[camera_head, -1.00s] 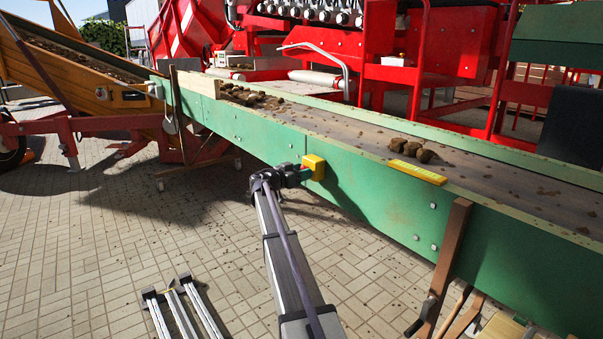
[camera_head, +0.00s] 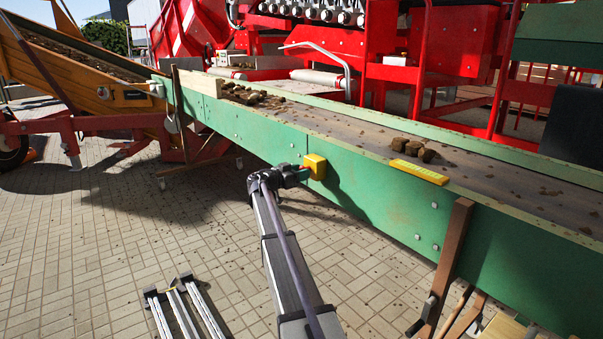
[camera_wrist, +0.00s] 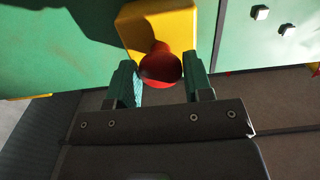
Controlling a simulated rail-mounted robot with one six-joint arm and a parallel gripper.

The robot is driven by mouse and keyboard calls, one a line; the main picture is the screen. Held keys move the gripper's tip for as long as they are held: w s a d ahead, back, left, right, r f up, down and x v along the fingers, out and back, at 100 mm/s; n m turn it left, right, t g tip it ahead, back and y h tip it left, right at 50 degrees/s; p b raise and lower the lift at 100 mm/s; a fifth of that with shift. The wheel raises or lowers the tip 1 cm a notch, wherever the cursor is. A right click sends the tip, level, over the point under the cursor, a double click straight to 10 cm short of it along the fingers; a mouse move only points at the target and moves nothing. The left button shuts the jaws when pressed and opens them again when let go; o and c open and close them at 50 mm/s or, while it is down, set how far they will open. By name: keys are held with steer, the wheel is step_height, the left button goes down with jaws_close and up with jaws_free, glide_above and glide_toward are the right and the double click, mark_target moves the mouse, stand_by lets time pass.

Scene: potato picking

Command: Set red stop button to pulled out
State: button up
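The red stop button (camera_wrist: 160,68) is a round mushroom knob on a yellow box (camera_wrist: 166,25) in the wrist view. A red neck shows between knob and box. In the head view the yellow box (camera_head: 315,166) sits on the conveyor's green side wall. My gripper (camera_wrist: 161,74) has its two green fingers spread on either side of the knob, with the inner pad of the left finger visible. The fingers look apart from the knob, though the gap is slim. In the head view my gripper (camera_head: 297,172) points at the box, with a bit of red at its tips.
The green conveyor (camera_head: 390,208) runs across the view, with potatoes (camera_head: 412,150) on its belt. A yellow strip (camera_head: 419,172) lies on its near edge. A brown post (camera_head: 447,262) stands at right. Aluminium rails (camera_head: 183,308) lie on the paving, which is otherwise open at left.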

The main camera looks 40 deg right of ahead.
steer(key=shift+o, duration=0.7)
steer(key=shift+a, duration=0.2)
steer(key=shift+o, duration=1.3)
steer(key=shift+d, duration=0.1)
steer(key=a, duration=1.1)
steer(key=shift+w, duration=0.1)
